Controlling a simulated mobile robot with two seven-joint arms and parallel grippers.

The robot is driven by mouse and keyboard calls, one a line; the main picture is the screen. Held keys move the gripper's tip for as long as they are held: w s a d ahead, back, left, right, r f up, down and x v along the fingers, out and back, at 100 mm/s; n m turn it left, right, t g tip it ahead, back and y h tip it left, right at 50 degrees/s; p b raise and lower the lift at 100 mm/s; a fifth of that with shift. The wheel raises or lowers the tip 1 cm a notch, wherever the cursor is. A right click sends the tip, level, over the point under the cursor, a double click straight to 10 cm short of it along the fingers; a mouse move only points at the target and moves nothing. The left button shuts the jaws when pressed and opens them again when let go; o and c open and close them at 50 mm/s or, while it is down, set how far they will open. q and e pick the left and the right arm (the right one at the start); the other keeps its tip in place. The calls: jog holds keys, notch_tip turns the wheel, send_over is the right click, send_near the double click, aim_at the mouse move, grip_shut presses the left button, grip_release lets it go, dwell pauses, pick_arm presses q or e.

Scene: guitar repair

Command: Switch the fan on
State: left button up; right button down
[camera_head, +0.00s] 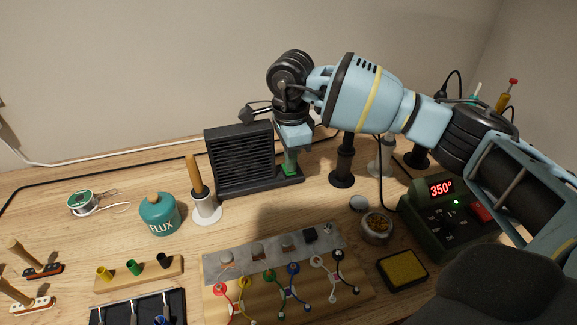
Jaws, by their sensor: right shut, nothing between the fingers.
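The fan (240,160) is a dark box with a slatted front grille, standing upright at the back of the wooden bench. A small green part (290,170) shows at the right of its base, right below my right gripper (291,160). The gripper is shut and empty, pointing down, with its fingertips at or just above the green part. I cannot tell whether they touch it. The arm comes in from the right over the bench. My left gripper is not in view.
A flux bottle (159,214) and a brush holder (206,208) stand left of the fan. A dark stand (343,160) is to its right. A soldering station (447,215) reading 350° is at the right. A wiring board (285,280) lies in front, with a yellow sponge (403,269) beside it.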

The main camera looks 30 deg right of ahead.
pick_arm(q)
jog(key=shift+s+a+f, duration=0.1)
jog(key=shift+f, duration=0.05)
pick_arm(e)
jog(key=shift+f, duration=0.3)
